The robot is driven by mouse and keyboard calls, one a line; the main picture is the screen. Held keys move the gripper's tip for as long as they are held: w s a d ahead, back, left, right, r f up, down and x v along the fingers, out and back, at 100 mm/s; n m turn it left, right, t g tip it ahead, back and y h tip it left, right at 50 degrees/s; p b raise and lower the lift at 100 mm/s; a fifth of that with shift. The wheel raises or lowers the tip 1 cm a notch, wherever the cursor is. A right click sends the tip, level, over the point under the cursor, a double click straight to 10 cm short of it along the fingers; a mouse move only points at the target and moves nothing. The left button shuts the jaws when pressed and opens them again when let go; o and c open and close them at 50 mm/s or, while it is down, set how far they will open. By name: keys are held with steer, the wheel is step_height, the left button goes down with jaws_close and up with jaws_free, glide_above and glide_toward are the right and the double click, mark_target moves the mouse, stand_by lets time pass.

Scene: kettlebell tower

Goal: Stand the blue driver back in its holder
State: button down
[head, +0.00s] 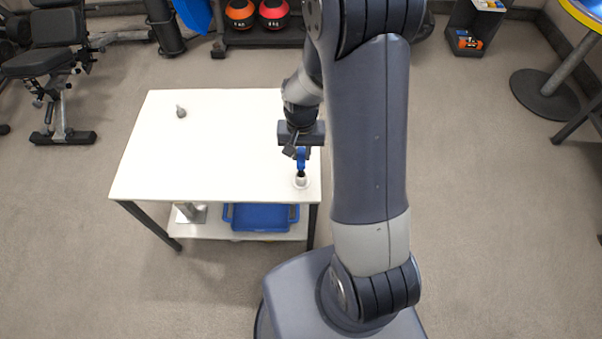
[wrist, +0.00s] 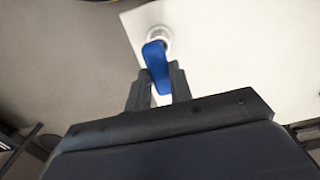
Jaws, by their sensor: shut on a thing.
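The blue driver (head: 301,157) is between the fingers of my gripper (head: 298,152), near the right front corner of the white table. It also shows in the wrist view (wrist: 156,66), where my gripper (wrist: 157,84) is shut on it. The holder (head: 300,182) is a small pale cup on a round base on the table. In the wrist view the holder (wrist: 160,33) shows at the driver's far end. The driver's lower end is at or just above the holder's mouth; I cannot tell whether it is inside.
The white table (head: 200,140) is mostly bare. A small grey object (head: 181,112) stands at its back left. A blue tray (head: 262,218) and a metal object (head: 190,212) are on the lower shelf. A weight bench (head: 55,60) stands on the floor at the far left.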

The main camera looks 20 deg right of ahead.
steer(key=shift+f+b, duration=0.8)
steer(key=shift+f, duration=0.35)
steer(key=c, duration=1)
jaws_free()
steer(key=shift+c, duration=0.2)
steer(key=shift+c, duration=0.3)
steer(key=shift+c, duration=1.2)
steer(key=shift+r, duration=0.15)
step_height(320, 180, up, 6)
steer(key=p, duration=0.5)
steer(key=shift+r, duration=0.45)
steer(key=shift+p, duration=0.3)
